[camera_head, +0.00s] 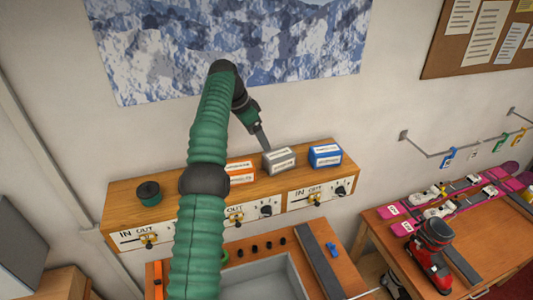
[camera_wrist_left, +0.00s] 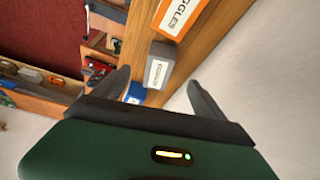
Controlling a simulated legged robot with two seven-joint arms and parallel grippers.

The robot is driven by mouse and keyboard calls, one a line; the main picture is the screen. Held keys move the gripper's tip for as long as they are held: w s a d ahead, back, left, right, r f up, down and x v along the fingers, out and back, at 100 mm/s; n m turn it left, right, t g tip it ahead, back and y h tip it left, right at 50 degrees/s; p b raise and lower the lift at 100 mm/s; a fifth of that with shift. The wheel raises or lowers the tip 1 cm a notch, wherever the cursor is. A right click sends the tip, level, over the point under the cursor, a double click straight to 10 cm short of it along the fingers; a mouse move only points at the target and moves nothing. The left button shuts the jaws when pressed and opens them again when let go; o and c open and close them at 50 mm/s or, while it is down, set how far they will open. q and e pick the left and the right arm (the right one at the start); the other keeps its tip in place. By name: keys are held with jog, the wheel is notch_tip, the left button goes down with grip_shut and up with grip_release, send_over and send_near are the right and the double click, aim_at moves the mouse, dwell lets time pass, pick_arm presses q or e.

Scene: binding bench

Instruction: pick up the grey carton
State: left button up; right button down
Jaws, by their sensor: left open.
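The grey carton (camera_head: 278,160) with a white label stands on the wooden shelf unit (camera_head: 118,210), between an orange-and-white carton (camera_head: 240,172) and a blue carton (camera_head: 325,155). My left gripper (camera_head: 265,146) is at the carton's upper left, close to it; I cannot tell whether they touch. In the left wrist view, my left gripper (camera_wrist_left: 160,95) is open with its fingers spread. The grey carton (camera_wrist_left: 159,67) shows beyond and between the fingers there, the blue carton (camera_wrist_left: 137,93) just below it, partly hidden. My right gripper is not in view.
A dark green round tin (camera_head: 148,193) stands at the shelf's left end. Below are a grey basin (camera_head: 262,280) and several knobs. A table at right holds pink skis (camera_head: 470,190) and a red boot (camera_head: 435,255). The wall is close behind the shelf.

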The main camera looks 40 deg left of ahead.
aim_at(269, 157)
pick_arm(q)
jog(key=x, duration=0.7)
jog(key=shift+s+a+f+b, duration=0.15)
jog(key=shift+a+b, duration=0.15)
jog(key=shift+b, duration=0.1)
jog(key=p+x, duration=0.1)
jog(key=x, duration=0.2)
jog(key=p+x, duration=0.1)
jog(key=x, duration=0.3)
jog(key=shift+d, duration=0.25)
jog(key=shift+w+f, duration=0.2)
jog(key=shift+w, duration=0.05)
jog(key=shift+a+f, duration=0.1)
jog(key=shift+c, duration=0.4)
jog(key=c, duration=1.5)
